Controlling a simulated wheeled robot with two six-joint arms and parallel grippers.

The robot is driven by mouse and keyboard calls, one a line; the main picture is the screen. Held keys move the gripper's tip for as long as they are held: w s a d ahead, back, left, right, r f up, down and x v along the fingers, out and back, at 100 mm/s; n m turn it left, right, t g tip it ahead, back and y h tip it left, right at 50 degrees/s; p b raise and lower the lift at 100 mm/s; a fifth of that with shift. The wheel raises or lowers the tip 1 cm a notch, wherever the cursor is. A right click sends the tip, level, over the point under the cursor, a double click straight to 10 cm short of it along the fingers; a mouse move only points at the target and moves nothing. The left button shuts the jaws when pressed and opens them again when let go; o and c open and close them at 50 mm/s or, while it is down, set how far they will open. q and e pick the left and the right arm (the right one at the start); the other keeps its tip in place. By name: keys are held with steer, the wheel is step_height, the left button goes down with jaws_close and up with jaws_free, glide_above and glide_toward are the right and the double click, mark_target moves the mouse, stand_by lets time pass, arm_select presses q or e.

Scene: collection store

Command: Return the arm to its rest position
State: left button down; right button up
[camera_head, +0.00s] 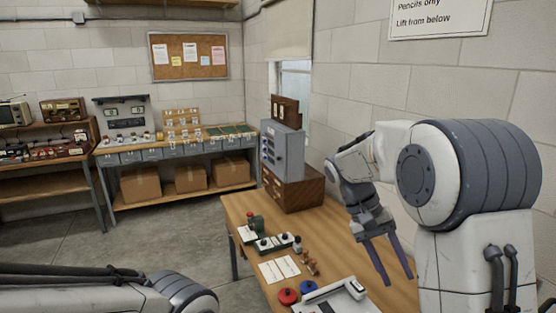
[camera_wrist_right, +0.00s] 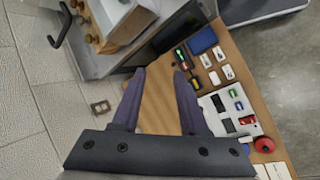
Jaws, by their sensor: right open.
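My right arm (camera_head: 468,165) reaches in from the right over the wooden table. Its gripper (camera_head: 398,282) hangs with the fingers pointing down, above the right part of the tabletop. In the right wrist view the two fingers (camera_wrist_right: 159,72) are spread apart with nothing between them, over bare wood. My left arm (camera_head: 110,290) shows only in part, low at the left edge of the head view. Its gripper is out of the picture.
The wooden table (camera_head: 240,208) holds a grey cabinet on a wooden drawer box (camera_head: 293,190), small instruments, cards, red and blue round pieces (camera_head: 289,296) and a pale tray (camera_head: 340,292). A block wall stands close on the right. Open floor (camera_head: 165,240) lies left.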

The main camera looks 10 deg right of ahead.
steer(key=s+a+f+n+t+y+b, duration=0.1)
steer(key=s+a+f+n+t+y, duration=0.1)
steer(key=s+a+f+n, duration=0.3)
steer(key=s+a+f+n+t+y+b, duration=0.2)
steer(key=s+a+n, duration=0.5)
steer(key=s+a, duration=0.6)
steer(key=a+f+t+y, duration=0.1)
steer(key=a+f, duration=0.1)
steer(key=a, duration=0.3)
steer(key=shift+f+y, duration=0.4)
steer(key=shift+s, duration=0.2)
